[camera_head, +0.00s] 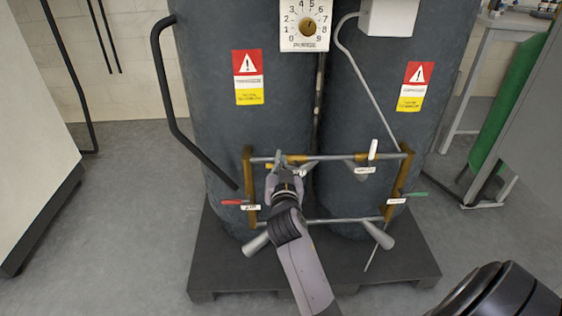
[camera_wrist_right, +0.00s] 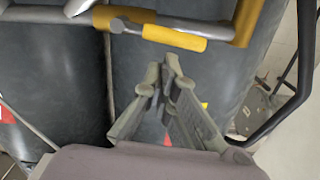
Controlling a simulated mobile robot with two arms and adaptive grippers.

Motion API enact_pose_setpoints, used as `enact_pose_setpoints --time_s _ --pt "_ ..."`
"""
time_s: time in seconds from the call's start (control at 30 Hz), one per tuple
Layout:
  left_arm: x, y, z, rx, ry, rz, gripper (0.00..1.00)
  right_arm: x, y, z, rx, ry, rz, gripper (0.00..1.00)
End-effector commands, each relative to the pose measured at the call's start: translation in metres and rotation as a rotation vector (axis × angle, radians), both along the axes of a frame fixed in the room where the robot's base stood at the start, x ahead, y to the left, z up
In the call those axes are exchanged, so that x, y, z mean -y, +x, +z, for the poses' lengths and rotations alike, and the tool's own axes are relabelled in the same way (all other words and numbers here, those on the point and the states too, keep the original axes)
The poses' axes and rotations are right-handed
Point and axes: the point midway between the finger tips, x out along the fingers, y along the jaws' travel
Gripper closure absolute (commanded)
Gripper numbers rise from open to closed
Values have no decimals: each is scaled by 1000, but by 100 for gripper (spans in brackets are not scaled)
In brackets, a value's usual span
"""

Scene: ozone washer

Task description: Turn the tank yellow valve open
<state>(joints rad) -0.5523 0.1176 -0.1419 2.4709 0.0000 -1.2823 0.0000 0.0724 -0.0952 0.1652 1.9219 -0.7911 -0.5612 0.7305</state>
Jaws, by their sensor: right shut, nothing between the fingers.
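The yellow valve handle (camera_wrist_right: 175,38) shows in the wrist view as a short lever on a metal pipe, beside an orange-brown fitting (camera_wrist_right: 122,17). It lies nearly along the pipe, slightly tilted. In the head view only a small bit of yellow (camera_head: 268,166) shows left of my gripper. My right gripper (camera_head: 279,157) is at the upper pipe of the frame on the dark tanks (camera_head: 250,120). In the wrist view its fingers (camera_wrist_right: 172,66) are shut and empty, with tips just below the handle in the picture. A small gap shows there. My left gripper is out of view.
A red handle (camera_head: 232,202) and a green handle (camera_head: 414,194) sit at the frame's sides. A white handle (camera_head: 373,149) stands on the upper pipe. A bent black pipe (camera_head: 165,90) runs down at left. The tanks stand on a dark pallet (camera_head: 235,283).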

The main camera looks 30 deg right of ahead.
Motion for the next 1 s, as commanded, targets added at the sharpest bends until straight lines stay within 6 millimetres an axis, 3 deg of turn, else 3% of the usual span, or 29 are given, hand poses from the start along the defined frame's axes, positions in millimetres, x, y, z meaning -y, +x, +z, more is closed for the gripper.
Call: enact_pose_setpoints --time_s 0.4,0.6,1.0 --pt "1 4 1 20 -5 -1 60 0 0 -2 -3 -3 0 100" --pt "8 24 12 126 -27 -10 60 -2 3 -14 -50 -77 -1 100" --pt "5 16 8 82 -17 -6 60 -1 2 -19 -84 -122 0 100"
